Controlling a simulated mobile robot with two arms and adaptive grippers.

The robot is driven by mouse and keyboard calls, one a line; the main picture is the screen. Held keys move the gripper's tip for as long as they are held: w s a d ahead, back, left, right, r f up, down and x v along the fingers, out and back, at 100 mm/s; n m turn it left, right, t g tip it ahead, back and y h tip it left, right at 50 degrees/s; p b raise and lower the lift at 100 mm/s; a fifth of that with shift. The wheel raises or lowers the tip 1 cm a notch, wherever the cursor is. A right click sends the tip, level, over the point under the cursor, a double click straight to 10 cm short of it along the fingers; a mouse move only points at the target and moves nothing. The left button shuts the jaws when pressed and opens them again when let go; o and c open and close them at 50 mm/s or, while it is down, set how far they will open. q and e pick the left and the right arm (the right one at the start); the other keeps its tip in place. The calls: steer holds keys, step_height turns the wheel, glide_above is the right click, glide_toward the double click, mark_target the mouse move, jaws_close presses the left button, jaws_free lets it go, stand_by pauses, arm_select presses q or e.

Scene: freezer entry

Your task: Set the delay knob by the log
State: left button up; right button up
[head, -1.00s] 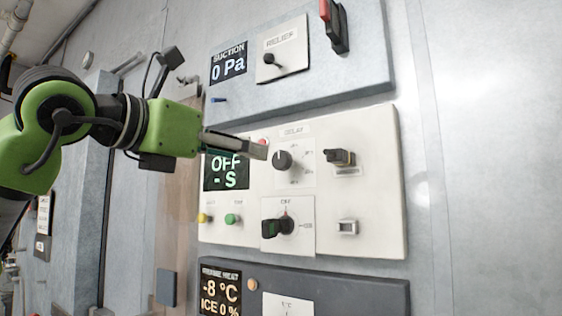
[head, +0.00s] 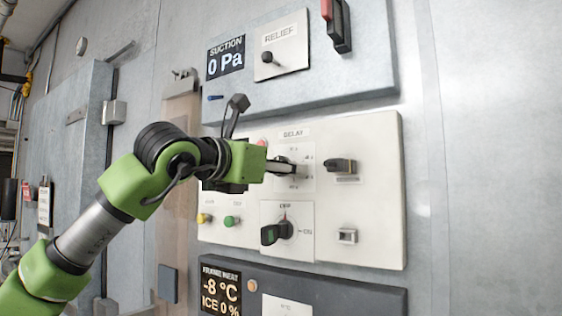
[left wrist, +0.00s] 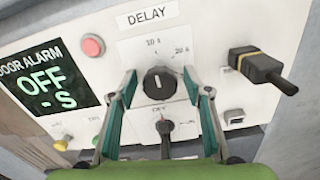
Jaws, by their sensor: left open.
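The delay knob (left wrist: 160,84) is a round black dial with a pale pointer line, under the DELAY label (left wrist: 147,15) on the cream panel. In the left wrist view the scale marks 10 s and 20 s show above it. My left gripper (left wrist: 158,80) is open, with one finger on each side of the knob; I cannot tell whether they touch it. In the head view my left gripper (head: 292,168) is in front of the knob and mostly hides it. The door alarm display (left wrist: 45,88) reads OFF and - S. No log is seen. My right gripper is not in view.
Below the knob is a black rotary switch (head: 278,232). A black plug (head: 340,165) juts out to the right. A red button (left wrist: 92,45) is at upper left; yellow (head: 204,218) and green (head: 231,221) buttons are lower left. The suction panel (head: 300,80) is above.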

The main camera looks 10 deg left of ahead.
arm_select(q)
steer(key=c, duration=1.1)
